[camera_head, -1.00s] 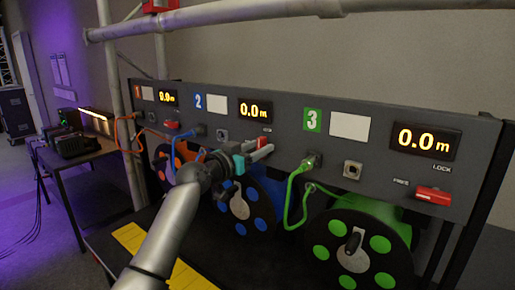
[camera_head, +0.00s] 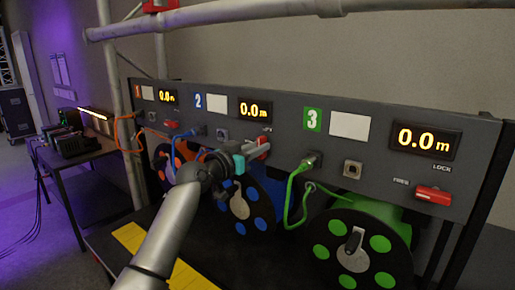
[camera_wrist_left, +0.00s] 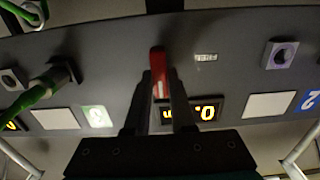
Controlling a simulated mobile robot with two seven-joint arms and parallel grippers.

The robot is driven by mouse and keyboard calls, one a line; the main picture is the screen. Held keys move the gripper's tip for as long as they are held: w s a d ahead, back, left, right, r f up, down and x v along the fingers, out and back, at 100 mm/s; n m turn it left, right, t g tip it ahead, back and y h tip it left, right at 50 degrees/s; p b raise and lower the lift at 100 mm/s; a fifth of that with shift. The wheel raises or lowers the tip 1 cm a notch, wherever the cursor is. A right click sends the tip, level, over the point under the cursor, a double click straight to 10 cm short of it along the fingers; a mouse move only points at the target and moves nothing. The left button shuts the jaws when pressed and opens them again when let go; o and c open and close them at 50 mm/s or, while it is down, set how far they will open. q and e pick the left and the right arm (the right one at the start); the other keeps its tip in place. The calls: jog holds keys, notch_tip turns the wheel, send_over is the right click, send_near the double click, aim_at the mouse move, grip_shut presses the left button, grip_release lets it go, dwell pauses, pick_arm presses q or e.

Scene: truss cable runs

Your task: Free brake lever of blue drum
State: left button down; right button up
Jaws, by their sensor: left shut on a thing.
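The blue drum (camera_head: 262,190) hangs under the panel section marked 2, partly behind my left arm. Its red brake lever shows in the left wrist view (camera_wrist_left: 158,75), between the two fingers of my left gripper (camera_wrist_left: 160,92), which is shut on it. In the wrist view the lever lies in line with the fingers, with a small white label (camera_wrist_left: 206,57) beside it. In the head view my left gripper (camera_head: 256,148) is at the panel below the drum's 0.0 m display (camera_head: 255,109) and hides most of the lever. My right gripper is not in view.
The green drum (camera_head: 330,226) and its red lever (camera_head: 433,195) are to the right. A green cable (camera_head: 291,200) hangs close to my left gripper's right side. The orange drum (camera_head: 165,165) is to the left. A steel pipe (camera_head: 230,14) crosses above the panel.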

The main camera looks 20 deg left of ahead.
pick_arm(q)
jog(key=shift+n, duration=0.3)
jog(key=shift+w+a+f+n+p, duration=0.15)
jog(key=shift+n+p, duration=1)
jog(key=shift+n, duration=1.7)
jog(key=shift+s+a+f+n+p, duration=0.15)
jog(key=shift+n+p, duration=1)
jog(key=shift+n, duration=1.75)
jog(key=shift+w+a+f+n+p, duration=0.2)
jog(key=shift+n+p, duration=0.95)
jog(key=shift+n, duration=1.7)
jog(key=c, duration=0.8)
grip_release()
jog(key=shift+o, duration=0.2)
jog(key=shift+s, duration=0.15)
